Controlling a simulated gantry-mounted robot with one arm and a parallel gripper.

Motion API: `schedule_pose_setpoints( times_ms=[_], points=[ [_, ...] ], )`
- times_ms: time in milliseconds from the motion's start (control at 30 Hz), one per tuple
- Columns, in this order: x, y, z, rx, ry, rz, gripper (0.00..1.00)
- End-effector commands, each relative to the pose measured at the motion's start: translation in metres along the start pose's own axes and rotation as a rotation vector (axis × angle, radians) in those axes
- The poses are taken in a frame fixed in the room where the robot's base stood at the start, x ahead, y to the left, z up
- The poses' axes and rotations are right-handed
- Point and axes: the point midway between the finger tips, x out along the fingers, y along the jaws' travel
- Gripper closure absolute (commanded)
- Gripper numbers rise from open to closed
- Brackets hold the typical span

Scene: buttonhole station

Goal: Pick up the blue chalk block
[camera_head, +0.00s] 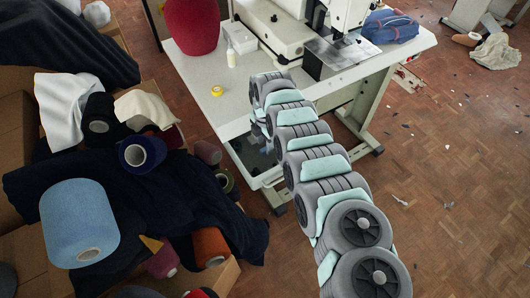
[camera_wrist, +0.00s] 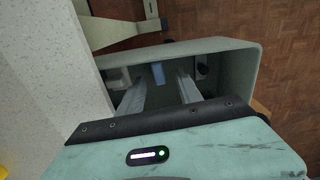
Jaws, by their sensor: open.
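The blue chalk block (camera_wrist: 158,73) shows in the wrist view as a small blue upright shape inside a grey bin (camera_wrist: 225,60). My gripper (camera_wrist: 161,80) is open, with its two grey fingers apart and pointing into the bin. The block appears in the gap between the fingertips, a little beyond them, and no finger is seen touching it. In the head view, my arm reaches down past the table's front edge to the bin (camera_head: 272,182). My gripper is mostly hidden there, and I cannot make out the block for sure.
The bin walls surround my fingers. A pale item (camera_wrist: 118,78) and a dark item (camera_wrist: 203,70) are in the bin. The white sewing table (camera_head: 215,80) is close beside it. Yarn cones and cloth in boxes (camera_head: 215,280) crowd the left.

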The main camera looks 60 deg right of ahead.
Motion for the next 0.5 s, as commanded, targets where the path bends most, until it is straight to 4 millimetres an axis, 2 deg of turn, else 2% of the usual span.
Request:
schedule_pose_setpoints(
  times_ms=[33, 200, 500],
  points=[
    [0.016, 0.003, -0.003, -0.001, 0.000, 0.002, 0.58],
    [0.032, 0.002, -0.002, 0.001, 0.000, -0.002, 0.58],
    [0.032, 0.002, -0.001, 0.001, -0.001, -0.001, 0.59]
  ],
)
